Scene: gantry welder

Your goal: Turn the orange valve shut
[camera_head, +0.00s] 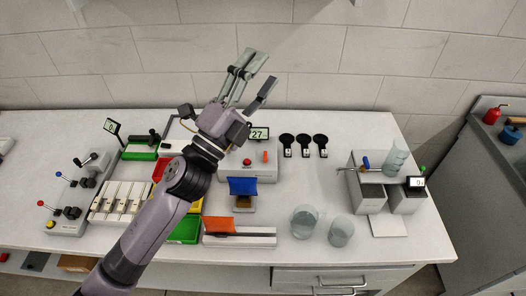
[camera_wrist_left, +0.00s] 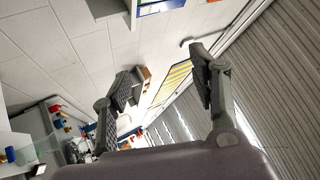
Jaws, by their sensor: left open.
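The likely orange valve is a small upright orange handle (camera_head: 265,157) on a pale box (camera_head: 262,172) with a red button and a display reading 27. My left gripper (camera_head: 262,76) is open and empty, raised in front of the back wall, above and beyond that box in the head view. Its two fingers stand apart in the left wrist view (camera_wrist_left: 165,80), with nothing between them. The wrist view faces walls and floor, and I make out no valve in it. My left forearm hides part of the bench left of the box. My right gripper is not in view.
A blue flap (camera_head: 243,186) and an orange-lidded box (camera_head: 238,232) stand in front of the pale box. Two glass beakers (camera_head: 304,222) (camera_head: 341,231) stand near the front edge. Three black round-headed pieces (camera_head: 303,145) lie right of the display. A blue-handled fitting (camera_head: 366,163) is at right.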

